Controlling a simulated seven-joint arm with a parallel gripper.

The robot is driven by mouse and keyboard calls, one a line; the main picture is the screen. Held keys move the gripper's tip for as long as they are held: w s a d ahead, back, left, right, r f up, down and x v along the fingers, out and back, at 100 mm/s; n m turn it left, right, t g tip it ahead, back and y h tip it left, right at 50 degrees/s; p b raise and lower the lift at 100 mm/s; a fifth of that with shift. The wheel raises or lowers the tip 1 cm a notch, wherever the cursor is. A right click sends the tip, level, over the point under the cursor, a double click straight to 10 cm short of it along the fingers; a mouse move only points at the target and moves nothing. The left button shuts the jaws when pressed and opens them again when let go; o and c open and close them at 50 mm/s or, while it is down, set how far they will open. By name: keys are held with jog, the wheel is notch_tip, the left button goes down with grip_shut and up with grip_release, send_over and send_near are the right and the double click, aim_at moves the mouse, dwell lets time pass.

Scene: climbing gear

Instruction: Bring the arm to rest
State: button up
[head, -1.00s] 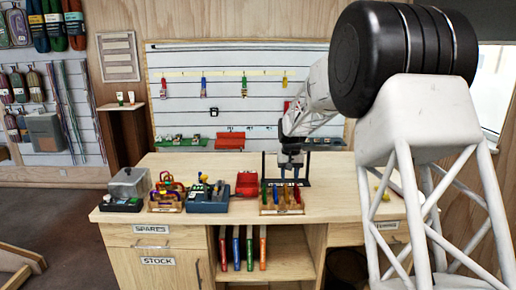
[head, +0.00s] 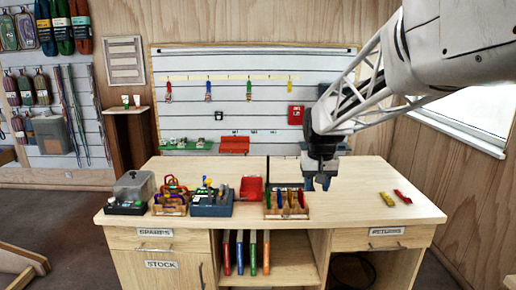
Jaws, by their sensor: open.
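My gripper (head: 318,184) hangs pointing down above the workbench (head: 360,222), right of the middle. It is open, and I see nothing between its fingers. My arm comes in from the upper right and reaches down to it. A wooden rack (head: 287,213) with several upright coloured pieces stands on the bench just left of the gripper. The gap between fingertips and bench top is hard to judge.
A blue tray (head: 211,207), a red open case (head: 251,188), a wooden holder with coloured gear (head: 171,207) and a grey-lidded box (head: 133,188) fill the bench's left. A yellow piece (head: 387,199) and a red piece (head: 402,196) lie at right. A slatted panel (head: 330,65) stands behind.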

jog(key=s+d+f, duration=0.1)
jog(key=s+f, duration=0.1)
jog(key=s, duration=1.5)
jog(key=s+d+f+t, duration=0.1)
jog(key=s+f, duration=0.1)
jog(key=s, duration=1.6)
jog(key=shift+f, duration=0.15)
jog(key=shift+s, duration=0.1)
